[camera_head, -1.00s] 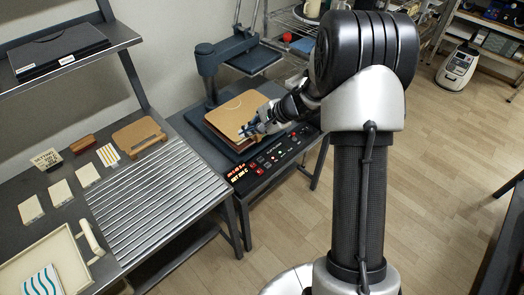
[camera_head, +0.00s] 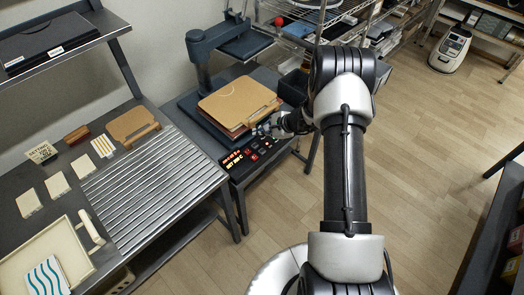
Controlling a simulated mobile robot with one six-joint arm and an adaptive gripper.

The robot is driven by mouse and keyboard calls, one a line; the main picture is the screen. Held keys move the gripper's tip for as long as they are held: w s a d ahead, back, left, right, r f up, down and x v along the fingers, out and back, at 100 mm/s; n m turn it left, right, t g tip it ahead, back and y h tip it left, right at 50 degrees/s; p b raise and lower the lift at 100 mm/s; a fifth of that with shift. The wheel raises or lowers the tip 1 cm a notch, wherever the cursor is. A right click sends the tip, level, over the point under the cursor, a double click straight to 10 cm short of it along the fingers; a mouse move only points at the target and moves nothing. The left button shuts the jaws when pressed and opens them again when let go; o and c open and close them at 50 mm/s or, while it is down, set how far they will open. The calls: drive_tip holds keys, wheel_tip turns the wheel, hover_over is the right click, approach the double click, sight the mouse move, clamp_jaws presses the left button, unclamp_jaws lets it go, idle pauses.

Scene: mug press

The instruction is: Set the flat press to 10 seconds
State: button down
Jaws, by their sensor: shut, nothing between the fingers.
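The flat press (camera_head: 203,118) stands on the dark bench, with its upper plate (camera_head: 246,43) swung back off the lower bed. A tan board (camera_head: 238,101) lies on brown material on the bed. The control panel (camera_head: 228,174) runs along the front, with a red-orange lit display (camera_head: 232,160) and small lit buttons. The digits are too small to read surely. My gripper (camera_head: 259,131) is shut and empty at the panel's right part, by the board's front corner. It hides some of the buttons, and I cannot tell whether it touches one.
Open wooden floor (camera_head: 430,150) lies to the right.

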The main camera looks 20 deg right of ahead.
drive_tip(key=b, duration=0.4)
hover_over(261, 152)
wheel_tip(261, 152, down, 8)
drive_tip(key=shift+r, duration=0.1)
drive_tip(key=shift+f+b, duration=0.5)
drive_tip(key=shift+b, duration=0.1)
drive_tip(key=shift+s+f, duration=0.1)
idle(0.7)
drive_tip(key=shift+f+b, duration=0.3)
drive_tip(key=shift+b, duration=0.35)
drive_tip(key=shift+f+b, duration=0.45)
drive_tip(key=shift+b, duration=0.15)
idle(0.4)
drive_tip(key=shift+r, duration=0.15)
drive_tip(key=shift+r+p, duration=0.35)
drive_tip(key=shift+r, duration=0.4)
drive_tip(key=shift+r, duration=0.1)
drive_tip(key=shift+r+p, duration=1.2)
drive_tip(key=shift+r, duration=1.2)
